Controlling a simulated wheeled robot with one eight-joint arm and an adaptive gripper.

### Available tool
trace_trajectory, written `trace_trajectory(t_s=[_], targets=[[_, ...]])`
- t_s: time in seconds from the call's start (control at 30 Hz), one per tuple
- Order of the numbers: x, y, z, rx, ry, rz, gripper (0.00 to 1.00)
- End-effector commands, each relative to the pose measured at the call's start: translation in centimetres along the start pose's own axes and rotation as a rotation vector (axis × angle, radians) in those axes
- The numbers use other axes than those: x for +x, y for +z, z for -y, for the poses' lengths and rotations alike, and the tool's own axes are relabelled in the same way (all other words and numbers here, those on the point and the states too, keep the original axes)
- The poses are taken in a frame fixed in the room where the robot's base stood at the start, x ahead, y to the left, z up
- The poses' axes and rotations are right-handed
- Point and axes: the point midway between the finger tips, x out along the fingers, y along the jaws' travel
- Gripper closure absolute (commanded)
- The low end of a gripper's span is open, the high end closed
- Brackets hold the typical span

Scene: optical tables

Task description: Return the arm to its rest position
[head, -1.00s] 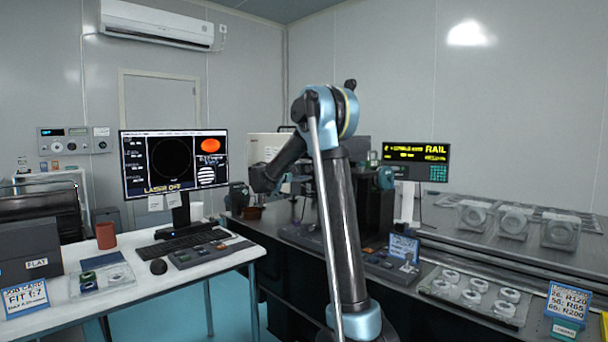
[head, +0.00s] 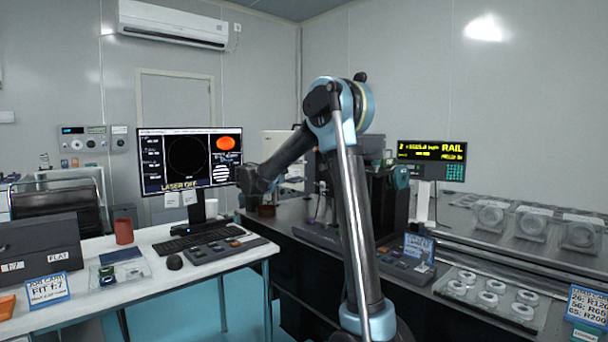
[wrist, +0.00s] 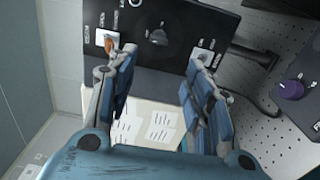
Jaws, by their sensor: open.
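My arm (head: 358,225) stands in the middle of the head view, its upper link upright and its forearm bent down to the left. The end of the forearm is by the right edge of the monitor, and the fingers are too small to make out there. In the wrist view my gripper (wrist: 158,62) has its two blue fingers wide apart with nothing between them. Beyond the fingers are a black panel (wrist: 165,35) with small labels and a white surface with printed cards (wrist: 145,125).
A white desk (head: 165,262) on the left bears a monitor (head: 190,160), a keyboard, a red-brown cup (head: 124,232) and a dark case (head: 40,245). A dark optical table on the right bears a lens tray (head: 490,292), mounted optics and the RAIL display (head: 432,152). Floor shows below the desk.

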Motion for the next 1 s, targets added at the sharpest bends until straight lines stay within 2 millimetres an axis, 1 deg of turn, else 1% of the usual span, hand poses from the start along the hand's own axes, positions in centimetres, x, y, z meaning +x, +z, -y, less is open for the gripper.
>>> trace_trajectory(t_s=[0.1,0.37,0.47,0.57,0.67,0.8,0.97,1.0], targets=[[-0.3,0.0,0.0,0.000,0.000,0.000,0.53],[-0.3,0.0,0.0,0.000,-0.001,0.001,0.53],[0.0,0.8,0.1,0.002,-0.016,0.005,0.53],[0.6,2.8,0.7,0.009,-0.062,0.018,0.53],[1.4,6.2,1.7,0.022,-0.136,0.039,0.53],[2.1,11.4,3.6,0.048,-0.260,0.071,0.53],[1.9,17.2,6.2,0.083,-0.399,0.107,0.53],[1.8,18.6,6.9,0.094,-0.434,0.116,0.53]])
